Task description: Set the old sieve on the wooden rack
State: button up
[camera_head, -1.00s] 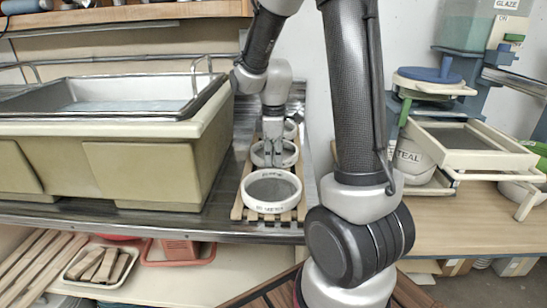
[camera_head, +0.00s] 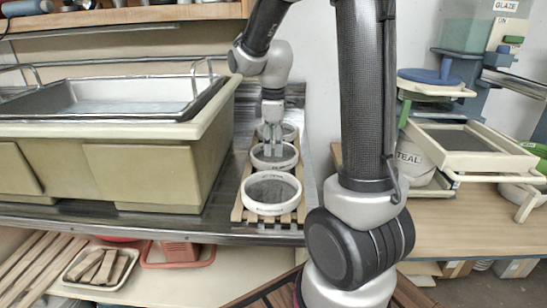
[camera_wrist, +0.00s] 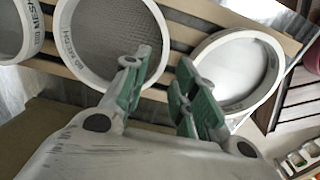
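A slatted wooden rack (camera_head: 237,210) stands on the metal counter and bears three round white-rimmed sieves in a row. The front sieve (camera_head: 272,209) lies at its near end, the middle sieve (camera_head: 256,163) behind it, and the far sieve (camera_head: 291,131) at the back. I cannot tell which is the old one. My gripper (camera_head: 272,153) points down above the middle sieve. In the wrist view my gripper (camera_wrist: 158,76) has its green-padded fingers apart with nothing held, near the rim of the middle sieve (camera_wrist: 82,72). The front sieve (camera_wrist: 232,106) is right of the fingers.
A large cream sink (camera_head: 150,172) stands close on the rack's left. On the right, a wooden table (camera_head: 470,225) holds a bucket marked TEAL (camera_head: 410,160) and a framed screen (camera_head: 465,140). A tray (camera_head: 75,275) of wood pieces is on the shelf below.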

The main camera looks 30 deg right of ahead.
notch_tip(320, 180, up, 7)
jog(key=s+a+r+m+t, duration=0.1)
jog(key=s+m+t, duration=0.1)
jog(key=s+m, duration=0.3)
jog(key=s+r+m+t, duration=0.2)
jog(key=s+m, duration=0.4)
jog(key=s, duration=0.8)
jog(key=shift+a+r, duration=0.25)
jog(key=shift+a, duration=0.15)
